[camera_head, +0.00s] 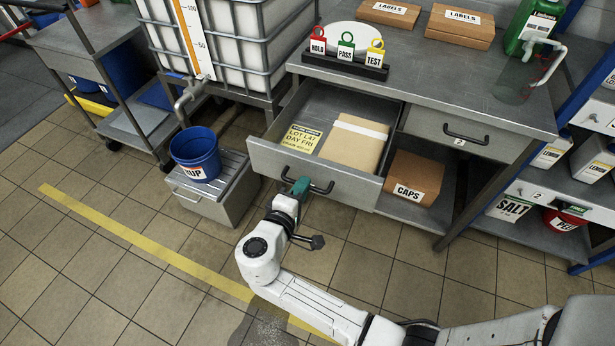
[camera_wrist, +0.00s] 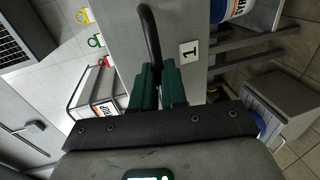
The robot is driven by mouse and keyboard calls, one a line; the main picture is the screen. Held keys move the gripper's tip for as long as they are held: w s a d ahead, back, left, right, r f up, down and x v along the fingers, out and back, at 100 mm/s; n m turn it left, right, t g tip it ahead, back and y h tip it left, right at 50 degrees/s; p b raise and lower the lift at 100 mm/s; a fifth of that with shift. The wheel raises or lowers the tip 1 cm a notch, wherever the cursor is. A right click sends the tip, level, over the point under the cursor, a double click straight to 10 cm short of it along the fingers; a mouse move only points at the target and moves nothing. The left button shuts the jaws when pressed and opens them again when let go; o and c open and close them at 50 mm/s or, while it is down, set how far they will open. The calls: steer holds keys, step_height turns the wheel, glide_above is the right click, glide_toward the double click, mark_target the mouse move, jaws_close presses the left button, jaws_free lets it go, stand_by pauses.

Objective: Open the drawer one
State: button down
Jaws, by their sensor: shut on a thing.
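Drawer one (camera_head: 350,192) is the left drawer of the grey metal workbench, pulled well out in the head view. A yellow lot label and a tan envelope (camera_head: 354,145) lie inside it. Its black handle (camera_head: 326,188) is on the front panel. My gripper (camera_head: 299,186), with green fingers, is at the left part of this handle. In the wrist view, the fingers (camera_wrist: 157,85) are shut around the handle (camera_wrist: 151,38), beside the "1" tag (camera_wrist: 188,51) on the drawer front (camera_wrist: 116,24). The fingers hide part of the handle.
The second drawer (camera_head: 465,133) is shut at right. A CAPS box (camera_head: 411,178) sits on the shelf below. A blue bucket (camera_head: 196,155) stands on a grey step (camera_head: 219,200) left of the open drawer. The tiled floor in front is mostly clear.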

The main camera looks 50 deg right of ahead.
steer(key=shift+f+v, duration=0.2)
steer(key=shift+v, duration=0.8)
steer(key=shift+f+v, duration=0.25)
steer(key=shift+v, duration=0.8)
steer(key=c, duration=1.2)
jaws_free()
steer(key=shift+a, duration=0.1)
steer(key=v, duration=1)
steer(key=shift+a+b, duration=0.35)
